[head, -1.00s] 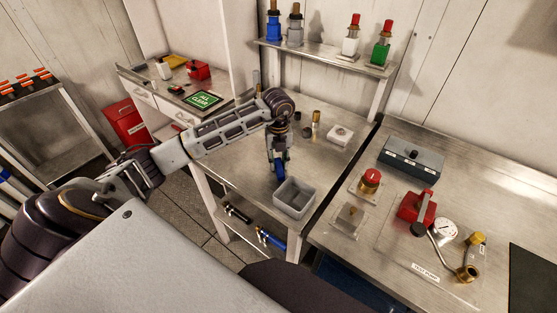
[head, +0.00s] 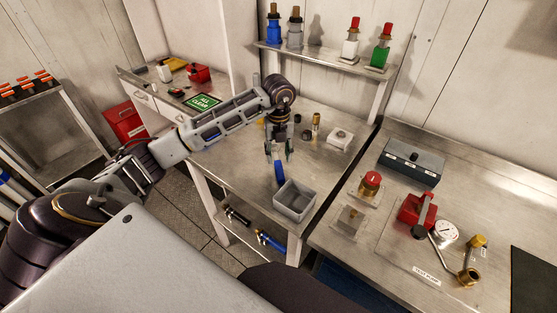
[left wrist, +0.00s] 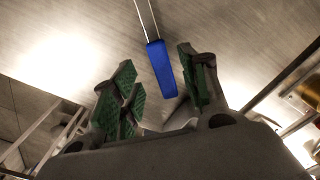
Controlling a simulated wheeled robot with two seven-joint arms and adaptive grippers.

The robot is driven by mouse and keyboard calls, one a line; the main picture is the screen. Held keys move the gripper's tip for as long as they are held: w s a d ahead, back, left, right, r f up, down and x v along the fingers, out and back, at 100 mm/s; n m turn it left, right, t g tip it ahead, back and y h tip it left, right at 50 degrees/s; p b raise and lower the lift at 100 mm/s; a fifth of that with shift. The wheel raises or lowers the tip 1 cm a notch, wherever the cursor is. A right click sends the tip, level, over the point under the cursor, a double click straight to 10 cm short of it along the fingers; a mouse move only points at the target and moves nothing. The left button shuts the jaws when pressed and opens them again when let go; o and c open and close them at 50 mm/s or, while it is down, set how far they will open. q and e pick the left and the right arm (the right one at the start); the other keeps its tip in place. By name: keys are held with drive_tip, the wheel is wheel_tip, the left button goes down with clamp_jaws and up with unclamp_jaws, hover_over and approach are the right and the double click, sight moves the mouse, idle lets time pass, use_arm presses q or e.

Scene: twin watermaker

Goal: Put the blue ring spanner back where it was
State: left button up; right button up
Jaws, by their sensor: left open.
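The blue ring spanner (head: 280,172) is on the middle steel bench, just behind the grey open bin. In the left wrist view its blue handle (left wrist: 160,68) points toward my gripper and its bare metal shaft runs out of the top of the picture. The ring end is not visible there. My left gripper (head: 279,152) is open, above and behind the handle. In the left wrist view its green-padded fingers (left wrist: 155,65) stand apart on either side of the handle, with gaps. My right gripper is not in view.
The grey bin (head: 294,201) stands at the bench's front edge. A white block (head: 340,138) and a brass fitting (head: 316,121) stand behind it.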

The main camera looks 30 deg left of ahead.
sight(279, 165)
use_arm(q)
wheel_tip(279, 165, up, 8)
drive_tip(key=shift+f, duration=0.2)
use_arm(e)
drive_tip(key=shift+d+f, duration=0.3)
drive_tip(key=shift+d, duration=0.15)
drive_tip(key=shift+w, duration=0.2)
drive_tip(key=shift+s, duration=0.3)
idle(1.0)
